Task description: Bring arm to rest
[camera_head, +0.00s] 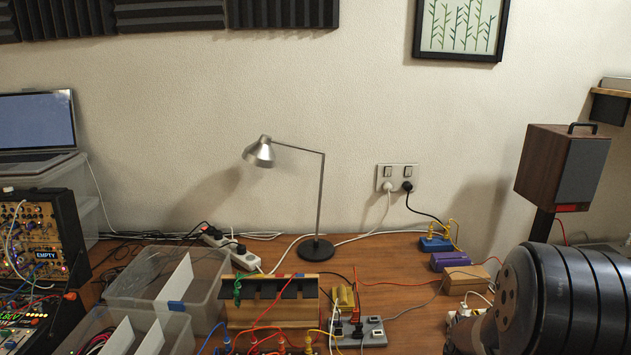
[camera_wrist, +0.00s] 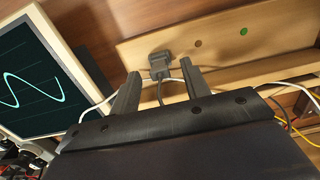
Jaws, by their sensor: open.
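My gripper (camera_wrist: 160,70) is open in the wrist view, its two dark fingers spread apart. A dark grey plug (camera_wrist: 160,60) on a pale wooden panel (camera_wrist: 225,42) shows in the gap near the fingertips. The fingers are not closed on it; I cannot tell how far beyond them it sits. A dark cable hangs from the plug. In the head view, my dark, rounded arm (camera_head: 575,300) fills the lower right corner, and the gripper is not visible there.
A screen with a wave trace (camera_wrist: 35,85) stands left of the fingers. The desk holds a lamp (camera_head: 316,250), clear bins (camera_head: 205,300), a wooden rack (camera_head: 270,312), a power strip (camera_head: 376,335) and loose cables. A speaker (camera_head: 548,165) stands above my arm in the picture.

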